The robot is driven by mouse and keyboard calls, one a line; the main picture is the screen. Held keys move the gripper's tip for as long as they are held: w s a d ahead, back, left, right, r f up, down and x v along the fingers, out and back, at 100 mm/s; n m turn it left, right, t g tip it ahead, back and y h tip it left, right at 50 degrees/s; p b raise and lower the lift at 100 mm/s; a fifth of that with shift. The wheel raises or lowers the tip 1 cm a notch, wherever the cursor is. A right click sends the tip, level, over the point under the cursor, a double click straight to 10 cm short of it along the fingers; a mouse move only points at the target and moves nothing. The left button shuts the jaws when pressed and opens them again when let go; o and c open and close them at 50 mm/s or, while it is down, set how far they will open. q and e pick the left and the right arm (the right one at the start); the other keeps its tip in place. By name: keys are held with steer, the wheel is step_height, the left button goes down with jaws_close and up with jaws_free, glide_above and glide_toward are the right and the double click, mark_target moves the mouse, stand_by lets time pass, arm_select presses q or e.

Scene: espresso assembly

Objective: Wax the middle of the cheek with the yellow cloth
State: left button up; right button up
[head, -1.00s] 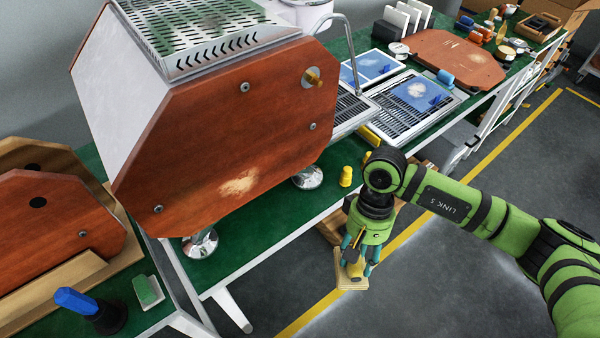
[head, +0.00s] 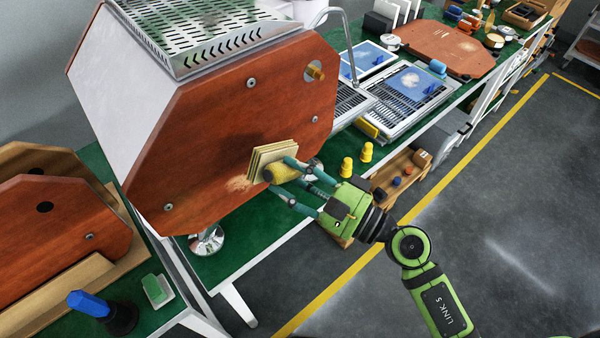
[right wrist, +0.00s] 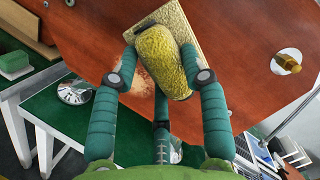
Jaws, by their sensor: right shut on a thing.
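The cheek (head: 215,130) is the reddish-brown wooden side panel of the espresso machine. A pale, dusty patch (head: 238,183) shows low on its middle, partly hidden behind the held pad. My right gripper (head: 283,176) is shut on the yellow cloth (head: 278,172), a rounded yellow grip on a square layered pad. In the right wrist view the yellow cloth (right wrist: 163,60) sits between my fingers, with its pad flat against or very close to the cheek (right wrist: 235,50); contact is hard to tell. The pale patch (right wrist: 140,82) shows beside the pad's lower left. My left gripper is not in view.
A brass knob (head: 316,73) sticks out at the cheek's upper right. A blue-handled tool (head: 90,304) and a green block (head: 155,288) are at lower left. The floor at right is clear.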

mark_target(282, 157)
steer(key=shift+w+d+m+t+h, duration=0.3)
steer(key=shift+w+d+t, duration=0.05)
steer(key=shift+d+t, duration=0.3)
steer(key=shift+w+a+r, duration=0.1)
steer(key=shift+w+a, duration=0.05)
steer(key=shift+w, duration=0.15)
steer(key=x, duration=0.1)
steer(key=p+x, duration=0.1)
steer(key=x, duration=0.2)
steer(key=shift+w+p, duration=0.3)
steer(key=shift+w, duration=0.15)
steer(key=s+a+f+b, duration=0.3)
steer(key=s+a+f, duration=0.1)
steer(key=a, duration=0.3)
steer(key=shift+s+f, duration=0.35)
steer(key=shift+s, duration=0.25)
steer(key=shift+x, duration=0.75)
steer(key=shift+w+d+f, duration=0.1)
steer(key=shift+w+d, duration=0.05)
steer(key=shift+w+d+b, duration=0.2)
steer(key=shift+w+d, duration=0.25)
steer(key=shift+d, duration=0.2)
steer(key=shift+w+d+b, duration=0.15)
steer(key=shift+w+d, duration=0.35)
steer(key=shift+d, duration=0.15)
